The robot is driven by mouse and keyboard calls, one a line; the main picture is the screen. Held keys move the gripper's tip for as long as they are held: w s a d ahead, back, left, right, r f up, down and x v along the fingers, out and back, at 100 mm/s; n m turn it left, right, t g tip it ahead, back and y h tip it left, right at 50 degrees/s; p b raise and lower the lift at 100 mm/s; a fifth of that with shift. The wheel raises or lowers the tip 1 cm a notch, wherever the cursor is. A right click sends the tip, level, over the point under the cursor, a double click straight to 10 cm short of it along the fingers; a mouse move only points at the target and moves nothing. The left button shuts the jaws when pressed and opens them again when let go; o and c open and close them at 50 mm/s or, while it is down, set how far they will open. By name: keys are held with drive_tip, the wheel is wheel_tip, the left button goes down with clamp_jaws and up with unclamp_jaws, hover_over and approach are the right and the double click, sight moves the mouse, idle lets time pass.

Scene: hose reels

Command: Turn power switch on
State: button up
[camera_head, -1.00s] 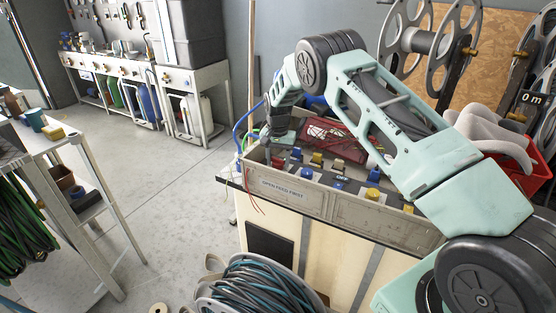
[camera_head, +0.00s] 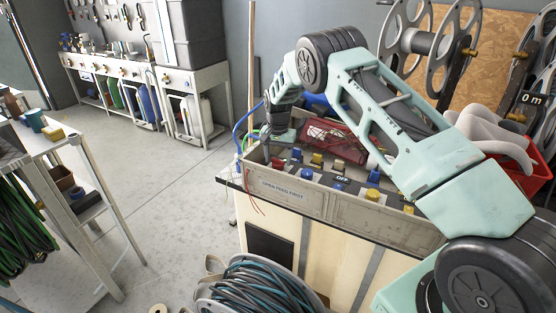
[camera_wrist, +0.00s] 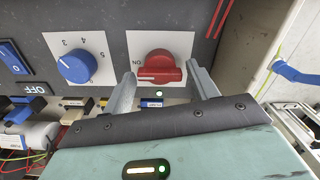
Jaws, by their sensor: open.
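The red rotary power switch (camera_wrist: 159,68) sits on a white plate on the grey panel in the wrist view. An upside-down "ON" mark is by its upper left, and its grip bar lies roughly level across the picture. A small green light (camera_wrist: 159,94) glows just below it. My gripper (camera_wrist: 160,72) is open, with one finger to each side of the switch and gaps between the fingers and the knob. In the head view my gripper (camera_head: 268,138) is at the left end of the control box (camera_head: 300,198), by a red knob (camera_head: 277,162).
A blue dial (camera_wrist: 77,65) with numbers and blue rocker switches (camera_wrist: 12,58) are to the left. A hose reel (camera_head: 262,290) stands in front.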

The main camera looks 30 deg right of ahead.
sight(277, 160)
wheel_tip(277, 160, up, 16)
drive_tip(key=b, duration=0.1)
drive_tip(key=shift+r, duration=0.25)
idle(0.4)
drive_tip(key=s+a+r+n+y+p, duration=0.1)
drive_tip(key=s+a+r+n, duration=0.25)
drive_tip(key=s+a, duration=0.7)
drive_tip(key=s+a+r+n+y, duration=0.1)
drive_tip(key=s+a+r+n, duration=0.25)
drive_tip(key=s+a, duration=0.75)
drive_tip(key=s+a+f+n+h+p, duration=0.1)
drive_tip(key=s+n, duration=0.8)
drive_tip(key=s, duration=1.6)
drive_tip(key=shift+s+a+f, duration=0.4)
drive_tip(key=shift+a+f, duration=0.15)
drive_tip(key=shift+f, duration=0.2)
